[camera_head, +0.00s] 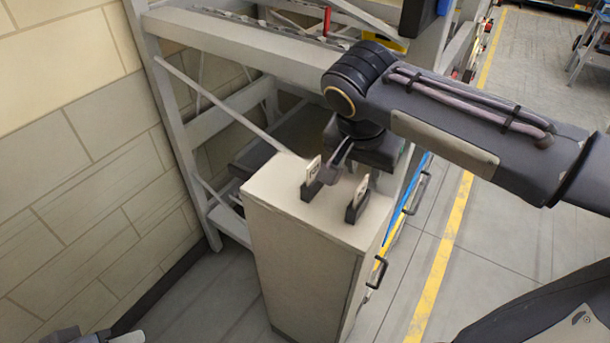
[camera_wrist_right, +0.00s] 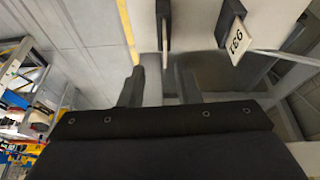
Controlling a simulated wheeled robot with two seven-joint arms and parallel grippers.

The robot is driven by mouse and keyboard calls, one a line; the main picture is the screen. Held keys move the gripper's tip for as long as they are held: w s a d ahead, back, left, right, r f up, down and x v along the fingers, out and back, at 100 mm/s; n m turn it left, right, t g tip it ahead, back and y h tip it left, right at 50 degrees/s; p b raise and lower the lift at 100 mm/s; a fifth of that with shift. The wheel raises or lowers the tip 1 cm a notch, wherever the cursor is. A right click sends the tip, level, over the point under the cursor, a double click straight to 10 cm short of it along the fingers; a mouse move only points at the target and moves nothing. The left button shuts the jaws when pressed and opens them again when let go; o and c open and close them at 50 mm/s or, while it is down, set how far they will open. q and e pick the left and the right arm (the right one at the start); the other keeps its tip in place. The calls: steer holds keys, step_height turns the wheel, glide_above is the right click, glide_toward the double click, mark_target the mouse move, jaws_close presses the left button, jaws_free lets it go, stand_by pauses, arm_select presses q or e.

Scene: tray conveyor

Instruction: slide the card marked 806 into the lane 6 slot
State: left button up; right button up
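Two cards stand upright in dark holders on a pale cabinet. One card (camera_head: 313,169) is in the left holder (camera_head: 311,190); in the right wrist view this card (camera_wrist_right: 237,38) shows black characters that I cannot read surely. The other card (camera_head: 361,187) is in the right holder (camera_head: 352,212); in the right wrist view this card (camera_wrist_right: 165,57) is nearly edge-on. My right gripper (camera_head: 338,168) is over the cabinet top; in the right wrist view it is open and empty, the edge-on card ahead of its fingers. My left gripper (camera_head: 95,337) barely shows. I cannot make out a lane 6 slot.
The pale cabinet (camera_head: 304,255) stands before a grey frame (camera_head: 245,50) with crossbars. A brick wall (camera_head: 75,150) is on the left. A handle (camera_head: 377,271) sticks out from the cabinet's right side.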

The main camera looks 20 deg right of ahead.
mark_target(363, 182)
steer(key=x, duration=0.7)
steer(key=shift+w+f, duration=0.25)
steer(key=shift+w, duration=0.2)
jaws_close()
steer(key=shift+r, duration=0.25)
steer(key=shift+r+p, duration=1.75)
steer(key=shift+r, duration=0.5)
steer(key=shift+r, duration=0.2)
